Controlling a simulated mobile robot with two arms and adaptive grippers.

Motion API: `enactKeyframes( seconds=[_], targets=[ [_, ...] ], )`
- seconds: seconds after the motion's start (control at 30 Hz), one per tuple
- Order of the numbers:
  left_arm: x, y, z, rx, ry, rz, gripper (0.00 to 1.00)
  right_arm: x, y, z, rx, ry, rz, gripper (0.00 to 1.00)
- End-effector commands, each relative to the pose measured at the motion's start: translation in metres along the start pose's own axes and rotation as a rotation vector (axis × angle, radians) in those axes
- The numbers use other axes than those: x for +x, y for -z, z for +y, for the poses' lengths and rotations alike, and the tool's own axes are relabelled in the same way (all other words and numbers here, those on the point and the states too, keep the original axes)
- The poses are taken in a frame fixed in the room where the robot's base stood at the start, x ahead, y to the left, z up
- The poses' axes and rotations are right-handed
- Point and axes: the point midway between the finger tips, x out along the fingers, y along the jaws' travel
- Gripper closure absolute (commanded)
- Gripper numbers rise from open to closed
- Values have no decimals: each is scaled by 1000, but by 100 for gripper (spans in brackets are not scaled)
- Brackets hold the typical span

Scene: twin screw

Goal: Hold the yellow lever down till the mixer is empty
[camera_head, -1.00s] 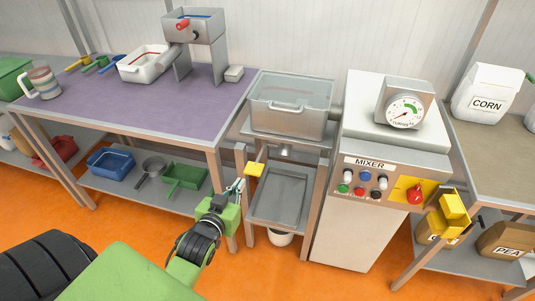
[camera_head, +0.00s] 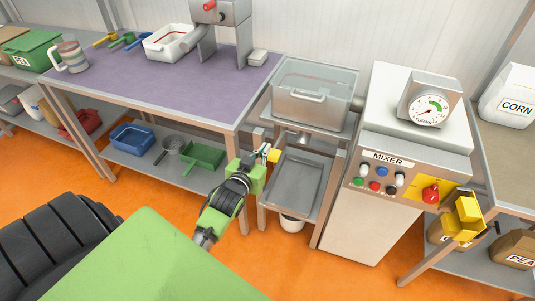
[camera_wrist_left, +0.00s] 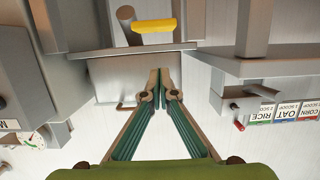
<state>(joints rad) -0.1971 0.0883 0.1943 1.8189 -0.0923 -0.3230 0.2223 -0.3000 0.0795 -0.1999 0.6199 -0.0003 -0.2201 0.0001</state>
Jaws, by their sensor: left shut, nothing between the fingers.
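The yellow lever (camera_head: 273,156) sticks out at the front left of the mixer stand, below the clear-lidded mixer tank (camera_head: 312,105). It also shows as a yellow bar at the top of the left wrist view (camera_wrist_left: 155,25). My left gripper (camera_head: 264,150) is shut and empty, its tips close beside the lever at about its height. In the left wrist view its fingertips (camera_wrist_left: 160,76) meet a little apart from the bar in the picture; I cannot tell whether they touch it. The tank's contents are not clear. My right gripper is out of view.
A grey tray (camera_head: 297,183) sits below the outlet, with a white bucket (camera_head: 292,222) beneath the stand. The mixer cabinet (camera_head: 358,222) with buttons and red knob stands right. The purple table (camera_head: 150,88) stands left, its leg close to my left arm.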

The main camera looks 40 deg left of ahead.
Motion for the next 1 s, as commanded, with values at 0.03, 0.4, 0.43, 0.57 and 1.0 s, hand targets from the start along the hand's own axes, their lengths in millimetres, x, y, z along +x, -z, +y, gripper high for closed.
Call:
enactKeyframes(
  seconds=[0.03, 0.4, 0.43, 0.57, 1.0],
  targets=[
    [12, 2, 0, 1, 0, 2, 100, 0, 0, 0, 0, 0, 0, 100],
    [37, -34, 0, 0, 0, -1, 100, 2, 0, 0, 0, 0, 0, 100],
    [37, -36, 0, 0, 0, -1, 100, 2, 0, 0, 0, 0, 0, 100],
    [38, -39, 0, 0, 0, 0, 100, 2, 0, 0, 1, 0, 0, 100],
    [40, -57, 0, -1, 0, -3, 100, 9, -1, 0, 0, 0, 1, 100]
  ],
)
